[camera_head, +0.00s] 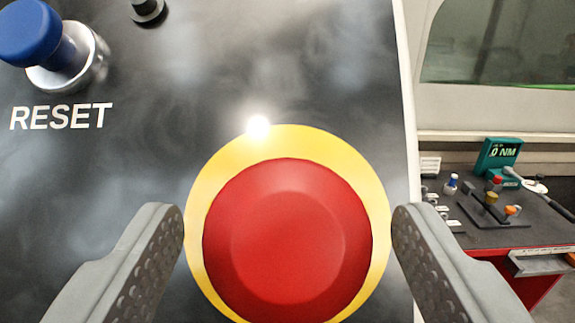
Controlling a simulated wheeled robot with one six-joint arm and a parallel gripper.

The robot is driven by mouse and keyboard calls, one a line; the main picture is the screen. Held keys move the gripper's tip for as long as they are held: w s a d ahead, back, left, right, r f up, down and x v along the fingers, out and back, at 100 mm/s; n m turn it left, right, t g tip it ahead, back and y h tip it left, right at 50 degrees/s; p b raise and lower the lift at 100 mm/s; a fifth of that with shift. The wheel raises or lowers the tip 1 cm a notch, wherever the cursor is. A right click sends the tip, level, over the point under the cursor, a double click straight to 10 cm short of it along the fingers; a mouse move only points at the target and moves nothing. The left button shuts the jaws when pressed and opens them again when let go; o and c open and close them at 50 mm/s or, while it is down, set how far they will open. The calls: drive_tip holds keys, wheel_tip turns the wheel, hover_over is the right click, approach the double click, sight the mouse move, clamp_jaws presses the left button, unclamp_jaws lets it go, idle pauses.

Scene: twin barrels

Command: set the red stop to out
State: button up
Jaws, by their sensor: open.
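The red stop (288,240) is a large round mushroom button on a yellow disc (290,140), set in a dark panel. It fills the lower middle of the view. My gripper (288,235) is open, with one grey finger to the left of the button and one to the right. The fingers appear to straddle the button with a gap on each side of the red cap. Whether the stop is pressed in or out cannot be told from this head-on view. The bottom of the yellow disc is cut off by the frame edge.
A blue RESET button (30,33) on a silver collar stands out at the upper left of the dark panel (120,160). A small black knob (148,9) sits near the top.

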drive_tip(key=shift+w, duration=0.95)
drive_tip(key=shift+c, duration=0.5)
drive_tip(key=c, duration=1.2)
drive_tip(key=shift+s+r, duration=0.55)
drive_tip(key=shift+s, duration=0.15)
drive_tip(key=shift+c, duration=0.2)
drive_tip(key=o, duration=1.3)
drive_tip(key=shift+s, duration=0.1)
drive_tip(key=shift+o, duration=0.2)
drive_tip(key=s, duration=1.7)
drive_tip(key=shift+s, duration=0.15)
